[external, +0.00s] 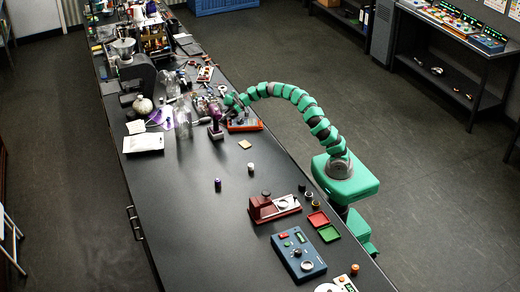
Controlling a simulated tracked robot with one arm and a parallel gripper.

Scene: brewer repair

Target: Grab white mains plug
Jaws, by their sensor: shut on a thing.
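My gripper (229,101) is at the end of the green segmented arm, low over the cluttered middle of the long black bench (185,215). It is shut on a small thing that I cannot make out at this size. I cannot pick out a white mains plug for certain; the gripper and nearby items may hide it. An orange-red tray (245,126) lies just right of and below the gripper. A dark purple-topped device (215,131) stands just left of the tray.
Clear glass jars (183,122) stand left of the gripper. A white box (143,143) lies near the left edge. A red device (272,207) and a blue meter box (298,253) are nearer the camera. The bench between them and the jars is mostly clear, with a few small items.

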